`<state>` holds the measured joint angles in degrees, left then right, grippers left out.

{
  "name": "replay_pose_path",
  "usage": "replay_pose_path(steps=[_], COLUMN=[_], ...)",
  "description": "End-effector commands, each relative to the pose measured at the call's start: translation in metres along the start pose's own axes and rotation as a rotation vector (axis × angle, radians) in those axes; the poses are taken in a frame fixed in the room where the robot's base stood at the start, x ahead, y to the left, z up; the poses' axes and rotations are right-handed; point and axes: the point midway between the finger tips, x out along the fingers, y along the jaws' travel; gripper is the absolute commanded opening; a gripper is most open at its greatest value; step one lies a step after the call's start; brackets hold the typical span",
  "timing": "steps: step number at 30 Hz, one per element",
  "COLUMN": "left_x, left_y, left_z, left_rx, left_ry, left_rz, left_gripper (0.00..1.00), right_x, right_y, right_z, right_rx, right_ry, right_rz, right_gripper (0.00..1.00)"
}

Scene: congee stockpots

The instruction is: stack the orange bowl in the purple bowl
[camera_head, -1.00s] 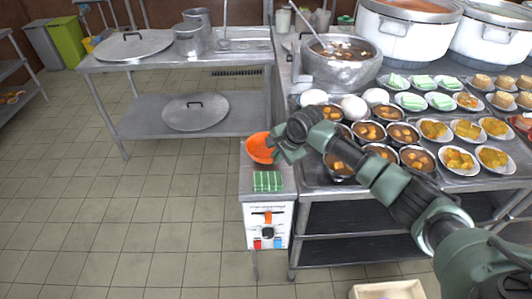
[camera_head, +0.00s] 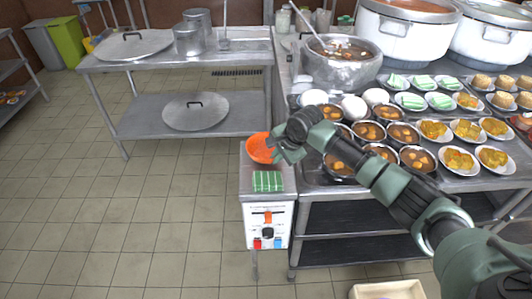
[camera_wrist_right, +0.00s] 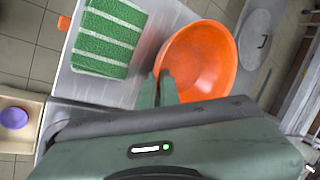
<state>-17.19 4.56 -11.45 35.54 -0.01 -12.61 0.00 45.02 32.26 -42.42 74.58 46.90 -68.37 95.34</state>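The orange bowl (camera_head: 258,149) sits at the back of the small steel counter, beside a green striped sponge. My right gripper (camera_head: 279,153) is at the bowl's right side. In the right wrist view, its two fingers (camera_wrist_right: 158,90) are close together, one on each side of the near rim of the orange bowl (camera_wrist_right: 205,58), and look shut on it. The bowl is empty. The purple bowl (camera_wrist_right: 14,118) is inside a beige bin at the left edge of the right wrist view. My left gripper is not in view.
The green striped sponge (camera_wrist_right: 108,38) lies near the bowl on the counter (camera_head: 246,186). The beige bin (camera_head: 365,292) stands low at the bottom of the head view. Several soup bowls (camera_head: 369,131) and plates crowd the table at right. The floor at left is clear.

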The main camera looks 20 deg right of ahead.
Motion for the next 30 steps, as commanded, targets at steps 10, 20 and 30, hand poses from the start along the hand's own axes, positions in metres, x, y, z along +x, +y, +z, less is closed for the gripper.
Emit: replay_pose_path(steps=[10, 20, 30], left_x=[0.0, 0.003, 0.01], left_y=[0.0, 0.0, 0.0], left_z=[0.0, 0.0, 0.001], left_rx=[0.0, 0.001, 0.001], left_ry=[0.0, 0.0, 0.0], left_rz=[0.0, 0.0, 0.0], left_gripper=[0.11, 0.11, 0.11], right_x=[-0.001, -0.044, -0.13], right_y=[0.001, -0.024, -0.069], right_z=[0.001, 0.0, 0.0], right_rx=[-0.001, -0.001, -0.001], right_ry=[-0.001, -0.001, 0.0], right_rz=[0.005, -0.005, -0.006], right_gripper=[0.0, 0.0, 0.0])
